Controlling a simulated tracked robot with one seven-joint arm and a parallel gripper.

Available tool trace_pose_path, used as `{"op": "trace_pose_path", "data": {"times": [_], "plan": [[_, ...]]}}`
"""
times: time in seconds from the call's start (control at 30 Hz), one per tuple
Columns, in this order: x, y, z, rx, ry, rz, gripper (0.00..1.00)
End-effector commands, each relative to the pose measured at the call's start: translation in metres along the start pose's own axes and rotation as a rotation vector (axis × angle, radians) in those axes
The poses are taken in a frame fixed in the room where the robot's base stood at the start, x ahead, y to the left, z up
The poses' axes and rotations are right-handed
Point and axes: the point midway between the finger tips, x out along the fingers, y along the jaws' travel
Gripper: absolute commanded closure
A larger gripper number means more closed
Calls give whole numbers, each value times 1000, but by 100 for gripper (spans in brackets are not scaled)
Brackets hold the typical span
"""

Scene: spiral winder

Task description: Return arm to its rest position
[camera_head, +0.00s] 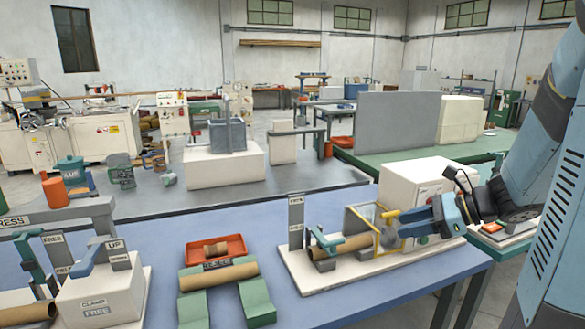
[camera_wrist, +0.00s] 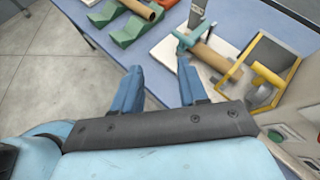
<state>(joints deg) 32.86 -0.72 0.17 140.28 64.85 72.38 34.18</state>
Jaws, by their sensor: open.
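My gripper (camera_head: 440,216) is at the right in the head view, by the winder station with its yellow frame and white control box (camera_head: 412,188). In the wrist view my gripper (camera_wrist: 158,82) shows two blue fingers spread apart with nothing between them. A cardboard tube (camera_head: 345,245) lies on the station's white base; it also shows in the wrist view (camera_wrist: 213,57), beyond the fingers. The yellow-framed guard (camera_wrist: 268,72) is at the right there. In the head view I cannot tell whether the gripper touches the guard.
A red tray (camera_head: 216,262) with a reject label, a second tube (camera_head: 217,277) and green supports (camera_head: 255,302) are left of the station. A clamp block (camera_head: 100,297) stands at the far left. In the wrist view, open floor (camera_wrist: 45,70) lies left of the table edge.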

Motion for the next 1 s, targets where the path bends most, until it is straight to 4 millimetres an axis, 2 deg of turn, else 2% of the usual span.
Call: {"op": "trace_pose_path", "data": {"times": [0.03, 0.2, 0.5, 0.8, 1.0], "plan": [[4, 13, 9, -95, 47, 41, 57], [7, 52, 26, -405, 199, 175, 57], [-9, 103, 43, -976, 449, 383, 57], [-43, 128, 61, -1551, 696, 550, 57], [-64, 133, 74, -1833, 827, 620, 57]]}}
